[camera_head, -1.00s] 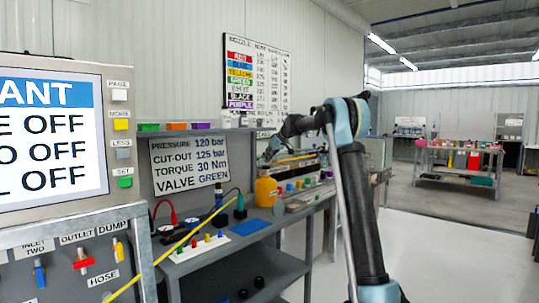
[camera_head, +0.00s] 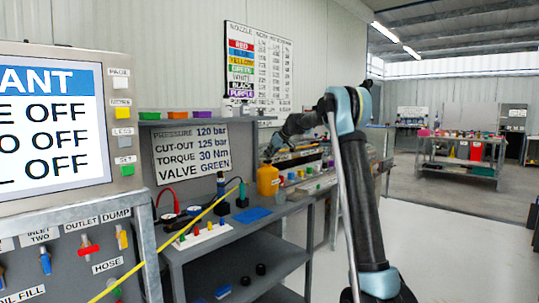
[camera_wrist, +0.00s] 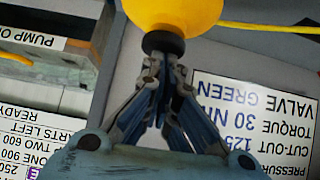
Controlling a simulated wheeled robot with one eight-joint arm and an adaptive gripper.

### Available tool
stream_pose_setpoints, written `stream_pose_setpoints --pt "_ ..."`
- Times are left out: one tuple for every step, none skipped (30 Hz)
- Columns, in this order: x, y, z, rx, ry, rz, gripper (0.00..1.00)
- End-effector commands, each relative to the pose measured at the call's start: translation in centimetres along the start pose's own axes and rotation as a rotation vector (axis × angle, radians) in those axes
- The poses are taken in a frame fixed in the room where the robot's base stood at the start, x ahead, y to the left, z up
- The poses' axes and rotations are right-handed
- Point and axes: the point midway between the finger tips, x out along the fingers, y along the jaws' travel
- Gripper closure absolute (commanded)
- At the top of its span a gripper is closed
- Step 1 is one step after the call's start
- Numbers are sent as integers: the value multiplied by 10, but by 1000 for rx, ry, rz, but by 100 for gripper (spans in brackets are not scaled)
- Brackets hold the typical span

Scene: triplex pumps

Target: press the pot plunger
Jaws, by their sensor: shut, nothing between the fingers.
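The orange-yellow pot (camera_head: 268,181) stands upright on the grey bench in the head view. In the wrist view the yellow pot (camera_wrist: 172,14) is at the top centre, with a dark round piece, apparently its plunger or cap (camera_wrist: 163,43), at the end facing me. My gripper (camera_wrist: 163,62) is shut and empty, its tips just at this dark piece. I cannot tell whether they touch it.
A panel with a screen (camera_head: 52,125) and valves stands at the left. On the bench are a blue mat (camera_head: 252,215), a white peg strip (camera_head: 202,235) and gauges. A yellow hose (camera_head: 165,245) crosses in front. A sign (camera_head: 191,153) hangs behind. Open floor lies right.

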Motion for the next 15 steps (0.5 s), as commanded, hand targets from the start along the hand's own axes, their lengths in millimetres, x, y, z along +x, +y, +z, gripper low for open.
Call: stream_pose_setpoints --pt "1 0 2 -1 -4 -2 100" --pt "1 0 2 -1 -4 -2 100" --pt "1 0 2 -1 -5 -2 100" --pt "1 0 2 -1 -5 -2 100" --pt "1 0 2 -1 -5 -2 100" --pt "1 -1 2 -1 -5 -2 100" --pt "1 -1 2 -1 -5 -3 100" --pt "1 -1 2 -1 -6 -3 100" --pt "0 -1 2 -1 -6 -3 100" --pt "0 -1 1 -1 -6 -3 100" --pt "-2 -1 0 -1 -6 -3 100" --pt "-4 -1 -3 -1 -5 -3 100" --pt "-6 -1 -5 -1 -5 -2 100" --pt "-9 -1 -8 -1 -5 -2 100" --pt "-14 -1 -12 -1 -4 -2 100"
